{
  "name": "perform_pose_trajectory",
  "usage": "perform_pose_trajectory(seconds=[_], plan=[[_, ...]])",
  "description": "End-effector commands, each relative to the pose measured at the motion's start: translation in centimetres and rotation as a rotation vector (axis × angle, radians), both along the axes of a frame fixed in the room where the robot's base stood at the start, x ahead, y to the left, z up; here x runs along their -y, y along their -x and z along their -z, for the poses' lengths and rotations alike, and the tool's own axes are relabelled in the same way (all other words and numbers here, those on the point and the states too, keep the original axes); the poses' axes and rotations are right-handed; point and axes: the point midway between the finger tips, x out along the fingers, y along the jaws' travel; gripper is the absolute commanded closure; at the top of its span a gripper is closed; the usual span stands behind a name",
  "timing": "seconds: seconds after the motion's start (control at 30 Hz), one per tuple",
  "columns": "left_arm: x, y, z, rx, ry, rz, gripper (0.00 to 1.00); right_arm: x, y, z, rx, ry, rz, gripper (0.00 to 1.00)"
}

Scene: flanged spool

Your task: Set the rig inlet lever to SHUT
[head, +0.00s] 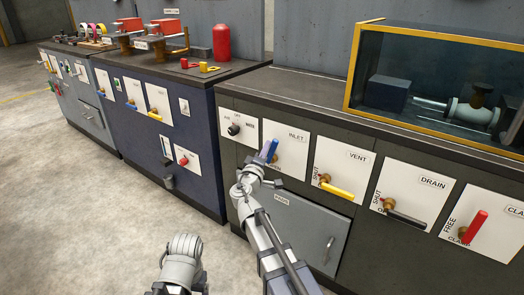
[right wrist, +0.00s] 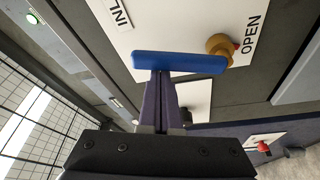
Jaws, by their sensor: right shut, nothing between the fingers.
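The inlet lever is a blue bar on the white INLET panel (head: 290,146); in the head view its blue handle (head: 272,149) stands steeply, partly hidden by my gripper. In the right wrist view the blue bar (right wrist: 185,63) runs across the picture, with its brass pivot (right wrist: 219,45) at the right end beside the word OPEN. SHUT is not readable there. My right gripper (head: 266,155) is shut and empty; its fingertips (right wrist: 158,76) lie at the bar's edge near its free end, and I cannot tell whether they touch. My left gripper is out of view.
A selector knob panel (head: 236,129) is left of the inlet. The VENT panel with a yellow lever (head: 338,192), then DRAIN with a black lever (head: 407,218) and a red lever (head: 475,227), follow to the right. A grey cabinet door (head: 295,232) lies below.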

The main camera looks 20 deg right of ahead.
Motion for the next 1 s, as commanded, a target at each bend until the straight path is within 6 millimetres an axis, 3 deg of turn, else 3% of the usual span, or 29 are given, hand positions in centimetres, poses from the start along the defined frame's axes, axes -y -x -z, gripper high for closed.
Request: perform_pose_trajectory(seconds=[1.0], plan=[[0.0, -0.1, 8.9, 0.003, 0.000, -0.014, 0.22, 3.7, 4.7, 4.4, 0.748, -0.585, 0.000, 1.00]])
